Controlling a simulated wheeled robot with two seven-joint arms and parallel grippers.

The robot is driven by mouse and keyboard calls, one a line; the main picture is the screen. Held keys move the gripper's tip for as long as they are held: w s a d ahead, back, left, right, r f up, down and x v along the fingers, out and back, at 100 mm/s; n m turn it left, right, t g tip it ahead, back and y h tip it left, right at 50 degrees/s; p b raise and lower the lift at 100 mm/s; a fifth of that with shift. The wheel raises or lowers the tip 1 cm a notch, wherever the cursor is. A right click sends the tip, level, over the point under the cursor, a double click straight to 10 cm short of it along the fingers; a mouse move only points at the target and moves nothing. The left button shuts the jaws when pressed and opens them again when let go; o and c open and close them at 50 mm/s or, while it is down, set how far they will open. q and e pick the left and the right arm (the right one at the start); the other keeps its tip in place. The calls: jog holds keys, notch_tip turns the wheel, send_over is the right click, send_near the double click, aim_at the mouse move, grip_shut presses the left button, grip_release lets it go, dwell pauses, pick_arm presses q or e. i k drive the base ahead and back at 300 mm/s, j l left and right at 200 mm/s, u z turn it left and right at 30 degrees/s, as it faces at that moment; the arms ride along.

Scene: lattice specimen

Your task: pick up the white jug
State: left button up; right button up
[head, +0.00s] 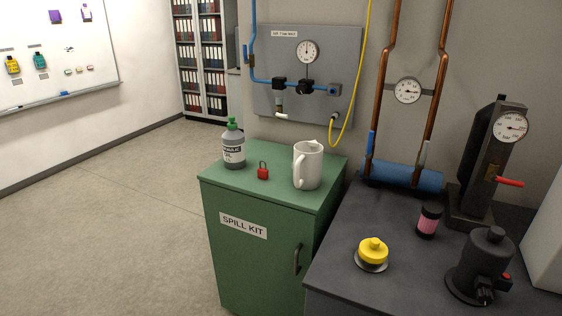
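The white jug (308,166) stands upright on top of the green spill kit cabinet (243,239), near its right side. Its handle is on the left side and its spout is at the top right. Nothing is touching it. Neither of my grippers shows in the head view.
A grey bottle with a green cap (233,147) and a red padlock (263,172) stand left of the jug. A yellow hose (361,75) hangs behind it. The dark bench (335,266) at right holds a yellow-topped object (373,252), a pink-banded jar (429,221) and a black device (484,264).

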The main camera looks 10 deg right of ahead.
aim_at(307, 164)
jog(key=i+j+z, duration=0.15)
jog(key=i+j, duration=0.15)
jog(key=i+j+z, duration=0.15)
jog(key=i+j, duration=0.15)
jog(key=j, duration=0.2)
jog(key=i+j+z, duration=0.1)
jog(key=i+j, duration=0.15)
jog(key=j, duration=0.2)
